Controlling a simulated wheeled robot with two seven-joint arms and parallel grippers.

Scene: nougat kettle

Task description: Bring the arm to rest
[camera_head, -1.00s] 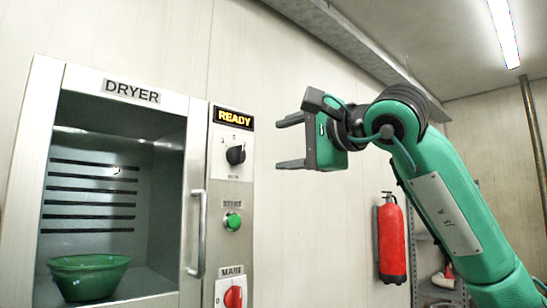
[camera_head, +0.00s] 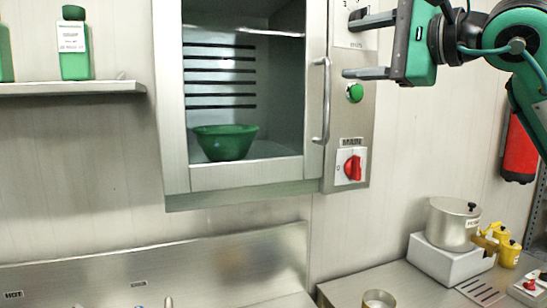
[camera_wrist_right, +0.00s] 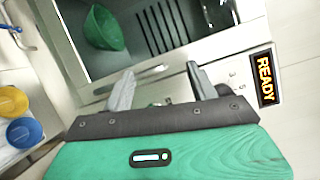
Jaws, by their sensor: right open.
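My right gripper (camera_head: 368,47) is open and empty in the head view, at the upper right, in front of the dryer's control panel. Its two grey fingers point left, apart from each other. In the right wrist view the fingers (camera_wrist_right: 158,85) are spread, with nothing between them. The dryer (camera_head: 177,120) hangs on the wall with a green bowl (camera_head: 226,142) standing upright inside it. The bowl also shows in the right wrist view (camera_wrist_right: 104,28). The gripper hides part of the panel. My left gripper is not in view.
The panel has a green button (camera_head: 354,92) and a red main switch (camera_head: 353,167); a door handle (camera_head: 322,100) stands out beside it. A metal pot (camera_head: 452,224) stands on a white block (camera_head: 440,262) at the lower right. A shelf (camera_head: 70,88) holds bottles. A fire extinguisher (camera_head: 518,152) hangs at right.

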